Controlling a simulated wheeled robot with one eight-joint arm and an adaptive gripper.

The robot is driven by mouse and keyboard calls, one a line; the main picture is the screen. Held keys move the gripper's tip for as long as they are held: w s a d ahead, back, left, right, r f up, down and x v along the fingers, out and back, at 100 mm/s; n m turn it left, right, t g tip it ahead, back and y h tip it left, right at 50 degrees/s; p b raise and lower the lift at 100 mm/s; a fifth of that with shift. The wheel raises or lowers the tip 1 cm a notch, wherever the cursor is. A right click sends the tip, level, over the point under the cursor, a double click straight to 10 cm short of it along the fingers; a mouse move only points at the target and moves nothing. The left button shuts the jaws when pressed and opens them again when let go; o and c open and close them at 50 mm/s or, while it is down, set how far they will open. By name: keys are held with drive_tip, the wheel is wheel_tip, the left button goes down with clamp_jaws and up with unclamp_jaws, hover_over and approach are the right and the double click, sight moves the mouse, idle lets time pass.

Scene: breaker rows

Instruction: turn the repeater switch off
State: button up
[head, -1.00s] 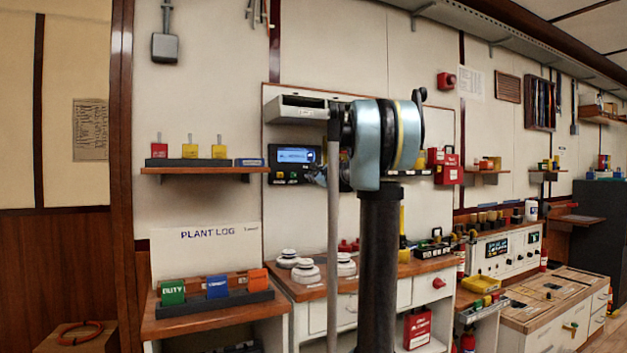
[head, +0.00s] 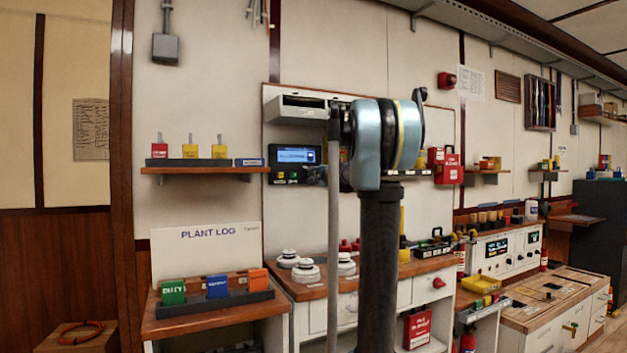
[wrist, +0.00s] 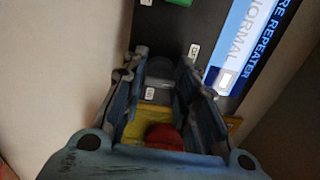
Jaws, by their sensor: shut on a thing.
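The fire repeater panel (head: 294,165) is a dark box with a lit blue screen on the wall in the head view. In the wrist view its screen (wrist: 240,48) reads NORMAL. The repeater switch (wrist: 160,73) is a grey knob with small white labels beside it. My gripper (wrist: 163,68) is shut on this knob, one finger on each side. The fingers hide part of the knob, so I cannot tell its exact setting. In the head view my arm hides most of the gripper.
A yellow part with a red round piece (wrist: 164,136) shows between my fingers, nearer the palm. A green piece (wrist: 178,2) sits at the panel's top edge in the wrist view. Below the panel, white round detectors (head: 306,271) stand on the counter. A shelf (head: 204,170) is at left.

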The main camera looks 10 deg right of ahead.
drive_tip(key=shift+a+f, duration=0.1)
drive_tip(key=shift+f, duration=0.05)
idle(0.3)
drive_tip(key=o, duration=1)
drive_tip(key=shift+s+d, duration=0.2)
drive_tip(key=shift+s, duration=0.25)
drive_tip(key=v, duration=1.1)
